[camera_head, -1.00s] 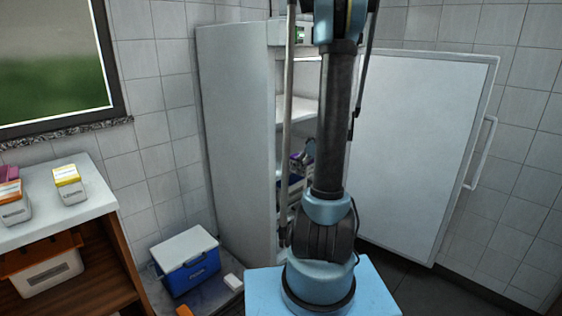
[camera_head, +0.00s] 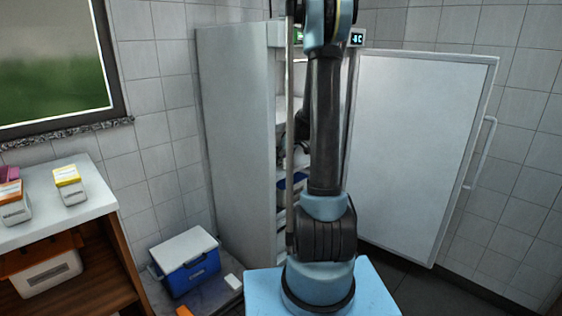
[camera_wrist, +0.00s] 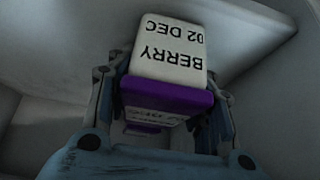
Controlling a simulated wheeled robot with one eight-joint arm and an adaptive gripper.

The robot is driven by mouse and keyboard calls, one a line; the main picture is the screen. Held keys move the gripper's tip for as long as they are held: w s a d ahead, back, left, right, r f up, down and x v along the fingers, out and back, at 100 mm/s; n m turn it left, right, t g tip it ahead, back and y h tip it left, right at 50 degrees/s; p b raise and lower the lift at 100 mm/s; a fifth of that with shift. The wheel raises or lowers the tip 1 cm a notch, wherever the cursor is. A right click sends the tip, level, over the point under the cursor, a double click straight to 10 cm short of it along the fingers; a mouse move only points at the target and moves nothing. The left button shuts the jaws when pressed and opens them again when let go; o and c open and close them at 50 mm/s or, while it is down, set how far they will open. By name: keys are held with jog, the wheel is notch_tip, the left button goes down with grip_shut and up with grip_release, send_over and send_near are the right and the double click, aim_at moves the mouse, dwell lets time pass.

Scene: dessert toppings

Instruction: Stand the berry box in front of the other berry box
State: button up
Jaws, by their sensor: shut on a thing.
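A berry box (camera_wrist: 168,52) fills the middle of the wrist view. It has a white face reading BERRY 02 DEC, upside down in the picture, and a purple lid band. My gripper (camera_wrist: 166,88) is shut on it, with one finger at each side. A smaller purple patch shows below it; I cannot tell whether it belongs to this box or to another. In the head view my arm reaches into the open fridge (camera_head: 235,130) and hides my gripper and the box. The other berry box cannot be made out for sure.
The fridge door (camera_head: 425,150) stands wide open at the right. Pale fridge walls lie close around my gripper in the wrist view. A blue cooler (camera_head: 190,270) stands on the floor. A counter (camera_head: 105,205) at the left holds yellow-lidded (camera_head: 70,187) and orange-lidded (camera_head: 13,205) boxes.

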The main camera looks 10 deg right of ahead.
jog(key=shift+s+f, duration=0.1)
jog(key=shift+f, duration=0.05)
jog(key=o, duration=1.3)
jog(key=shift+d, duration=0.1)
jog(key=shift+s+d+r, duration=0.1)
jog(key=shift+r, duration=0.15)
jog(key=v, duration=0.3)
jog(key=shift+s+f, duration=0.1)
jog(key=shift+f, duration=0.05)
jog(key=s+d, duration=0.7)
jog(key=s, duration=0.2)
jog(key=s+a+r+m+g+h, duration=0.15)
jog(key=s+a, duration=0.25)
jog(key=s, duration=0.4)
jog(key=s+a+r+m+g, duration=0.1)
jog(key=s+a+r+m, duration=0.2)
jog(key=s, duration=0.6)
jog(key=s+a+f+m+h, duration=0.1)
jog(key=s+f, duration=0.3)
jog(key=s, duration=1.2)
jog(key=shift+s+m+h, duration=0.2)
jog(key=shift+m+h, duration=0.55)
